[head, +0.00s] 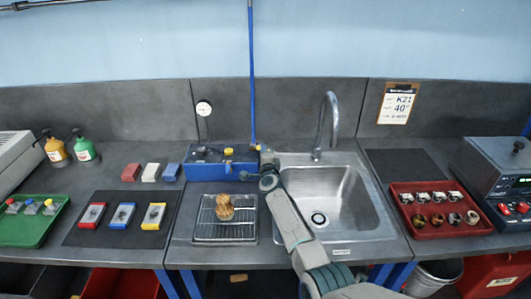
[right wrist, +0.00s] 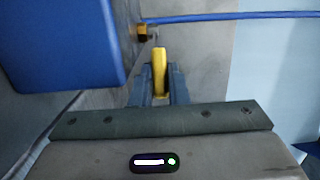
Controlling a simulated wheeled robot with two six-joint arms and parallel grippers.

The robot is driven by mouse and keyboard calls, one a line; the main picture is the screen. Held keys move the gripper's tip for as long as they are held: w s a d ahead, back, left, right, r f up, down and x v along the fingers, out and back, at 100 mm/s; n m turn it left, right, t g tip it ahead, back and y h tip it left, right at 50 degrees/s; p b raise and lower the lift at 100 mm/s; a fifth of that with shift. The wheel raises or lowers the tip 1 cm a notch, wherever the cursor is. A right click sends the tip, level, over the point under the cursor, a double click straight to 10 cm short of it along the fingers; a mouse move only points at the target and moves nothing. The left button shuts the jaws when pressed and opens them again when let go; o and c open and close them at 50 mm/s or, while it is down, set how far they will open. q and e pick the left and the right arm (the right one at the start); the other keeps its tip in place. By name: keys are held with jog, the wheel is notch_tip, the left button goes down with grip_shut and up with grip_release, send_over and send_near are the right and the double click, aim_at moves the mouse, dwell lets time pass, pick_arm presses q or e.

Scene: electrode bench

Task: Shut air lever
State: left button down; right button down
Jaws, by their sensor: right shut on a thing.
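The air lever is a yellow handle (right wrist: 159,72) in the right wrist view, between my right gripper's fingers. A small brass fitting (right wrist: 145,33) shows just beyond it, at the end of the blue air hose (right wrist: 230,16). In the head view the hose (head: 251,70) hangs down the wall to behind the blue box (head: 222,162). My right gripper (right wrist: 158,88) is shut on the yellow lever. In the head view it is at the box's right end, where the arm hides most of the lever. My left gripper is out of view.
The sink (head: 330,195) and its curved tap (head: 327,120) are just right of my right gripper. A wire rack (head: 210,232) holding a brown piece (head: 224,206) is in front of the blue box. A red tray (head: 455,229) sits at the right.

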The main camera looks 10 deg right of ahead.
jog(key=c, duration=1.5)
grip_release()
jog(key=shift+s+f, duration=0.1)
jog(key=shift+f, duration=0.05)
jog(key=shift+o, duration=0.5)
jog(key=s+p, duration=0.5)
jog(key=s, duration=0.5)
jog(key=shift+s+a, duration=0.4)
jog(key=shift+a, duration=0.05)
